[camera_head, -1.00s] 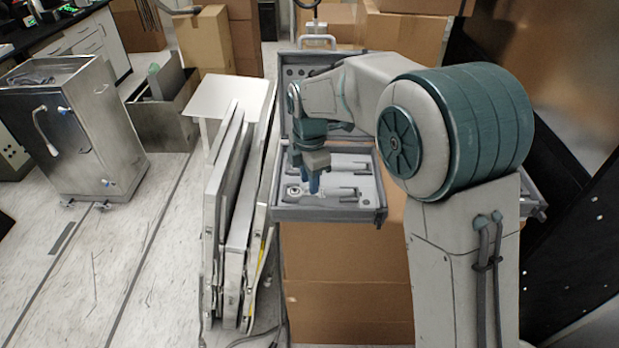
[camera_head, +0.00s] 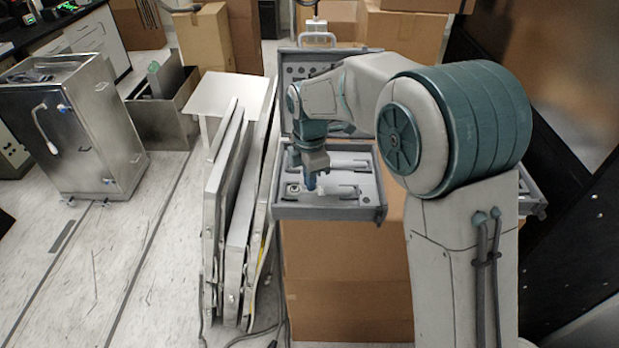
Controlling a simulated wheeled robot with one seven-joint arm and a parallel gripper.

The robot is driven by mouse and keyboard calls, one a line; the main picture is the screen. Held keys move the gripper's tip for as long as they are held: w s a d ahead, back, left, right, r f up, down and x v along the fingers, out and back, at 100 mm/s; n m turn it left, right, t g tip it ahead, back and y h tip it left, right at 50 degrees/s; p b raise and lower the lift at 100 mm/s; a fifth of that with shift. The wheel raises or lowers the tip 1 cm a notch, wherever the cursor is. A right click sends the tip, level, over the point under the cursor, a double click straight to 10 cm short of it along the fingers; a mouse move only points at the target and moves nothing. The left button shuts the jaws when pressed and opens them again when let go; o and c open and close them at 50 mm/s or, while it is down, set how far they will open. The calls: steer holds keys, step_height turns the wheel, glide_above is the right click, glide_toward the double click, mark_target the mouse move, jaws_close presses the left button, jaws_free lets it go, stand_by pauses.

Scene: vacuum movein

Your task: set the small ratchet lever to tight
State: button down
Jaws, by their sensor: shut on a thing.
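An open grey tool case (camera_head: 330,212) stands on a cardboard box, its lid (camera_head: 287,120) raised at the back. Ratchet-like tools lie in its tray. The nearer one, a small ratchet (camera_head: 294,191), has its round head at the left of the tray's front part. The fingers seem to be on the small ratchet's lever, but the lever is too small to make out and is hidden by the fingers. A second tool (camera_head: 348,164) lies farther back.
The cardboard box (camera_head: 345,290) supports the case. Folded metal panels (camera_head: 235,200) lean upright close to its left. A steel cabinet (camera_head: 75,130) stands farther left, with free floor between. A dark panel (camera_head: 570,240) is at the right.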

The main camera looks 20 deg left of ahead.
steer(key=m, duration=0.2)
steer(key=m+b, duration=0.1)
steer(key=m, duration=0.1)
steer(key=shift+s+d+m, duration=0.1)
steer(key=shift+s+m, duration=0.1)
steer(key=shift+m, duration=0.2)
steer(key=m, duration=0.5)
steer(key=shift+s+m+b, duration=0.25)
steer(key=shift+m+b, duration=0.05)
steer(key=shift+b, duration=0.1)
steer(key=c, duration=1.6)
jaws_free()
steer(key=shift+o, duration=0.2)
step_height(320, 180, up, 14)
steer(key=shift+b, duration=0.4)
